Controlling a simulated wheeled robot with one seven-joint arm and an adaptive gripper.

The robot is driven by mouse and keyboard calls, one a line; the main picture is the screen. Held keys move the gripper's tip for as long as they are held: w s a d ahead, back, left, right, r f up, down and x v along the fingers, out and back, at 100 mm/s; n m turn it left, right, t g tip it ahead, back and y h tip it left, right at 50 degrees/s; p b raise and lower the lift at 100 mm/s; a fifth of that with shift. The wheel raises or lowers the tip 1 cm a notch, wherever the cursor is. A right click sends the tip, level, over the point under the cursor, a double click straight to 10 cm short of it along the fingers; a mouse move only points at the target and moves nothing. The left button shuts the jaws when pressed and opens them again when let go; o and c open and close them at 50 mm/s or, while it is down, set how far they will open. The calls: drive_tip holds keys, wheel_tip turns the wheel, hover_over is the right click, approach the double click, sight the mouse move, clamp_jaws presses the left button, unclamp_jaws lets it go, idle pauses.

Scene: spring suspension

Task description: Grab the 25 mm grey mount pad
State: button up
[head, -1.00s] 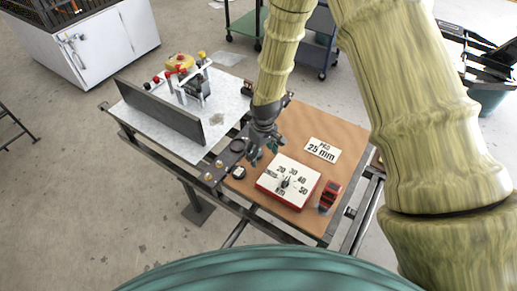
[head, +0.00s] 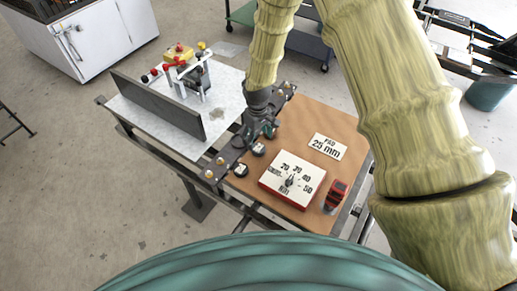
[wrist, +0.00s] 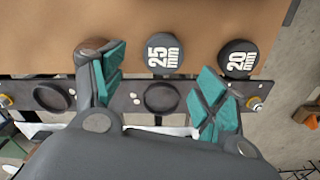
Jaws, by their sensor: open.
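The 25 mm pad (wrist: 163,52) is a dark grey disc with white lettering, lying on the brown board between and just beyond my open fingertips in the wrist view. In the head view it appears to be the dark disc (head: 259,150) just below my gripper (head: 264,128). A dark 20 mm pad (wrist: 238,58) lies to its right. Another round pad (wrist: 92,47) is partly hidden behind the left finger, its label unreadable. My gripper (wrist: 160,90) is open and empty, its teal fingertips spread apart.
A dark rail with round recesses (wrist: 160,98) runs along the board's edge.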

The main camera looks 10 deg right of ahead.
sight(258, 147)
drive_tip(key=shift+s+f+p, duration=0.2)
drive_tip(key=shift+f+p, duration=0.15)
drive_tip(key=shift+f, duration=0.25)
drive_tip(key=shift+s+f+p, duration=0.1)
drive_tip(key=shift+f+p, duration=0.5)
drive_tip(key=shift+f, duration=1.35)
drive_tip(key=c, duration=1.1)
